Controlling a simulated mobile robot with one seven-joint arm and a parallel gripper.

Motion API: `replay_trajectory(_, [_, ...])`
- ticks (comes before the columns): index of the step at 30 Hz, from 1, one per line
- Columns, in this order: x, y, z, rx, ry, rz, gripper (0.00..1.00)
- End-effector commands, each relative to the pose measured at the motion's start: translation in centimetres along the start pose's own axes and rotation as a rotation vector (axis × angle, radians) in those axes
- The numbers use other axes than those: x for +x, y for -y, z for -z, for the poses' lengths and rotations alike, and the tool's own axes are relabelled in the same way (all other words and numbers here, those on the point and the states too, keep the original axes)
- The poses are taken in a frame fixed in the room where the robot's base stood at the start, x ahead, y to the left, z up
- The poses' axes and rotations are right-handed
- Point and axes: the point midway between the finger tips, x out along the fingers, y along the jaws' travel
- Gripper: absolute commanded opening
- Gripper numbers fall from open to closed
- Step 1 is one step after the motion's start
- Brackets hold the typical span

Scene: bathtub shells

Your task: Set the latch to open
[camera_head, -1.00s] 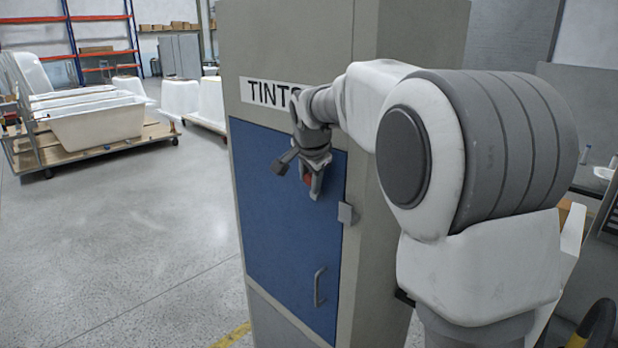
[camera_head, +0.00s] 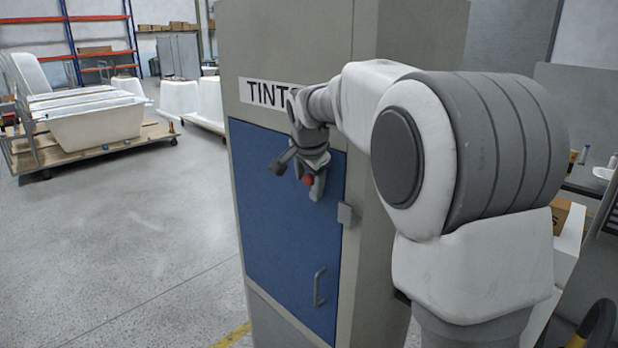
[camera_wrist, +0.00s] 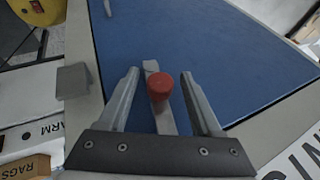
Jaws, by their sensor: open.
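The latch shows as a red knob (camera_head: 308,181) on a grey bar (camera_wrist: 166,118) on the blue cabinet door (camera_head: 285,240), near the door's edge. In the wrist view the red knob (camera_wrist: 159,86) sits between the two fingers of my gripper (camera_wrist: 160,85). The fingers are open, one on each side, with visible gaps to the knob. In the head view my gripper (camera_head: 306,178) is at the upper right part of the door, and it hides part of the latch. I cannot tell which setting the latch is in.
The door has a grey handle (camera_head: 319,288) lower down. A small grey block (camera_head: 345,214) juts from the cabinet frame (camera_head: 355,270) beside the door; it also shows in the wrist view (camera_wrist: 73,80). Bathtub shells (camera_head: 97,122) stand on a cart at far left. The floor between is clear.

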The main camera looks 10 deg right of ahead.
Motion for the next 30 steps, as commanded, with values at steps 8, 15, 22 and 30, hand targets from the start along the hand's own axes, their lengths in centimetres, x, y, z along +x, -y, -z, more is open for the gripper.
replay_trajectory(8, [-3.0,0.0,0.0,0.001,-0.002,0.006,0.66])
replay_trajectory(15, [-8.9,0.0,0.0,0.001,-0.002,0.006,0.66])
replay_trajectory(22, [-14.1,0.1,0.0,0.000,-0.001,0.005,0.66])
replay_trajectory(30, [-17.1,0.0,0.0,-0.001,0.000,0.001,0.66])
